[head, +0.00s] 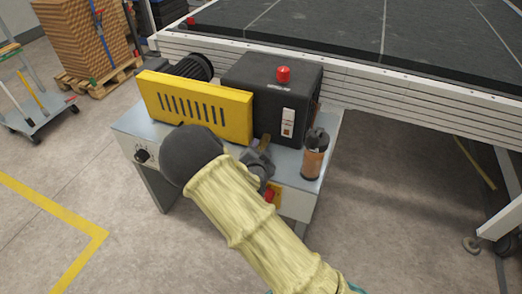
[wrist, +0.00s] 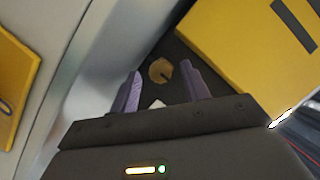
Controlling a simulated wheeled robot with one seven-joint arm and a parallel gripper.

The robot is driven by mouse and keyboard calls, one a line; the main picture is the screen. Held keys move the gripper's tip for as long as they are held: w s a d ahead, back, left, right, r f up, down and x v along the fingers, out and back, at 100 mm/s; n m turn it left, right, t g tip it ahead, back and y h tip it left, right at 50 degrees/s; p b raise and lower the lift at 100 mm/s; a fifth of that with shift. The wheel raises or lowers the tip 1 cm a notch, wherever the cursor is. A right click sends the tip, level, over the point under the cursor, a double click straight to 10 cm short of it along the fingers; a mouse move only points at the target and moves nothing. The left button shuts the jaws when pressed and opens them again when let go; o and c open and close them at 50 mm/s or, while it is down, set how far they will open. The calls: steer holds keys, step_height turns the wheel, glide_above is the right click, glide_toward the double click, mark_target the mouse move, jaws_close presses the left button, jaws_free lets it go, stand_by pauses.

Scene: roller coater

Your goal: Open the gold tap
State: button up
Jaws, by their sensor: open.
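The gold tap (wrist: 160,70) shows in the wrist view as a small round gold-brown piece with a dark notch, in front of a dark surface. My gripper (wrist: 162,68) is open, with one finger on each side of the tap in the picture. I cannot tell whether either finger touches it. In the head view, a small brown-gold part of the tap (head: 264,142) shows at the tip of my gripper (head: 261,156), beside the black box. My sleeved arm hides much of the area below it.
A yellow slotted guard (head: 195,105) and a black box (head: 272,90) with a red button (head: 283,74) stand on the grey machine bench. A brown bottle (head: 314,155) stands close to the right of my gripper. A red knob (head: 269,194) is just below it.

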steer(key=shift+w+f, duration=0.1)
steer(key=shift+w, duration=0.2)
steer(key=c, duration=1)
